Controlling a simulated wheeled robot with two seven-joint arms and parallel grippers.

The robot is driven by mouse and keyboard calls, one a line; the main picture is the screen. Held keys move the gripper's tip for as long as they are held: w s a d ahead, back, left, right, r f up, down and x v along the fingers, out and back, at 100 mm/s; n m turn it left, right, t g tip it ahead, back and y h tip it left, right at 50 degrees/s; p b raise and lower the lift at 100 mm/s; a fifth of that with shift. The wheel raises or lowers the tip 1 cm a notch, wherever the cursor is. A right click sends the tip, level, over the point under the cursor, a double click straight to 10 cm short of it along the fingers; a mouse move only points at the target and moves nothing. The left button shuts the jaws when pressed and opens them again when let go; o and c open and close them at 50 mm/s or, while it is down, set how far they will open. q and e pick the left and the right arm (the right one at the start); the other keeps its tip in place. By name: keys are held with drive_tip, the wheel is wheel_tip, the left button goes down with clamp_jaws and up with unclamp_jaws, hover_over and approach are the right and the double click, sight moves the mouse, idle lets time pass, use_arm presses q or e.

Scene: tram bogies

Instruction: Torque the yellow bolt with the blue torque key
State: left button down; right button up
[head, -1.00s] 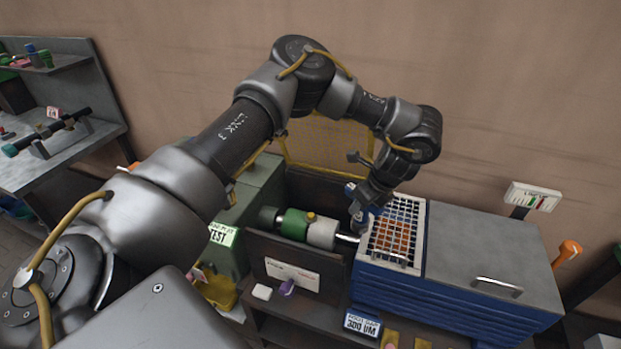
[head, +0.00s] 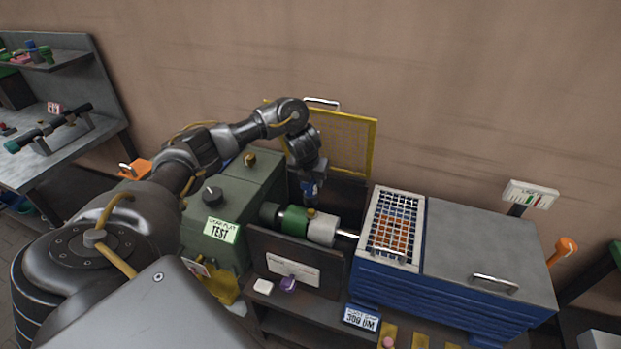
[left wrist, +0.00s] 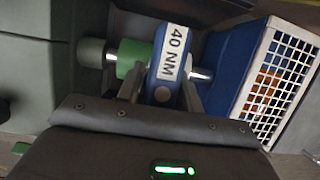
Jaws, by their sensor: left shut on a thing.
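The blue torque key (left wrist: 173,68), with a white "40 NM" label, is between the fingers of my left gripper (left wrist: 160,93) in the left wrist view. In the head view, my left gripper (head: 309,183) points down with the key's blue body (head: 309,191) at its tip. It is above the shaft assembly with a green section (head: 293,220) and a pale section (head: 322,230). A small yellow bolt (head: 311,212) stands on top of the assembly, just below the key. I cannot tell whether key and bolt touch. My right gripper is out of view.
A yellow mesh guard (head: 345,143) stands up behind the assembly. A green "TEST" box (head: 262,185) is on the left. A blue cabinet with a white grate (head: 379,209) and grey lid (head: 480,245) is on the right. A dark panel (head: 300,256) stands in front.

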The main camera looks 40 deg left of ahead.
sight(312, 193)
use_arm(q)
drive_tip(key=shift+w+r, duration=0.1)
idle(0.3)
drive_tip(key=shift+w, duration=0.15)
drive_tip(key=shift+f+b, duration=2.5)
drive_tip(key=shift+f, duration=0.8)
drive_tip(key=shift+f+m+b, duration=0.1)
drive_tip(key=shift+m+b, duration=0.3)
drive_tip(key=shift+b, duration=0.35)
drive_tip(key=shift+m+t+h+b, duration=0.3)
drive_tip(key=shift+m+h+b, duration=0.1)
drive_tip(key=shift+m+b, duration=0.1)
